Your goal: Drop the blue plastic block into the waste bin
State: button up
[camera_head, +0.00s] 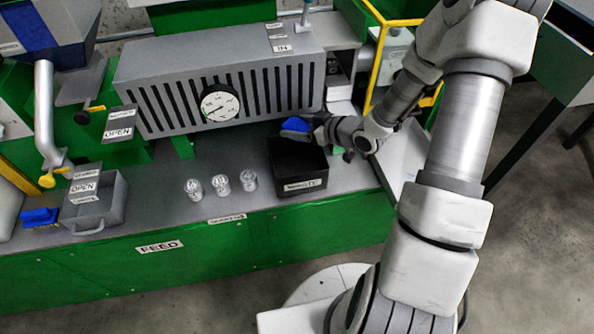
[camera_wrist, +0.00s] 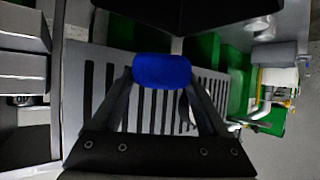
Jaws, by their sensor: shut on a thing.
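The blue plastic block (camera_head: 296,125) is held between the fingertips of my gripper (camera_head: 312,128), above the back right part of the black bin (camera_head: 290,185). In the wrist view, the blue block (camera_wrist: 162,71) sits between the two finger ends of my gripper (camera_wrist: 162,78). The black bin has an open top and a white label on its front. A dark shape (camera_wrist: 180,15) at the top of the wrist view looks like the bin. The inside floor of the bin is mostly hidden in shadow.
A grey slotted machine with a dial (camera_head: 220,103) stands behind the bin. Three small clear glass jars (camera_head: 220,185) stand left of it. A grey tray (camera_head: 100,210) and a blue brush-like item (camera_head: 40,217) lie at the far left. The bench front edge is green.

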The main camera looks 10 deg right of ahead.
jog(key=shift+s+d+f, duration=0.1)
jog(key=shift+d+f, duration=0.1)
jog(key=shift+f, duration=0.1)
notch_tip(320, 180, down, 6)
jog(key=b, duration=0.5)
jog(key=shift+r, duration=0.15)
jog(key=o, duration=1.5)
jog(key=p+v, duration=0.4)
jog(key=v, duration=1.3)
jog(key=shift+d, duration=0.25)
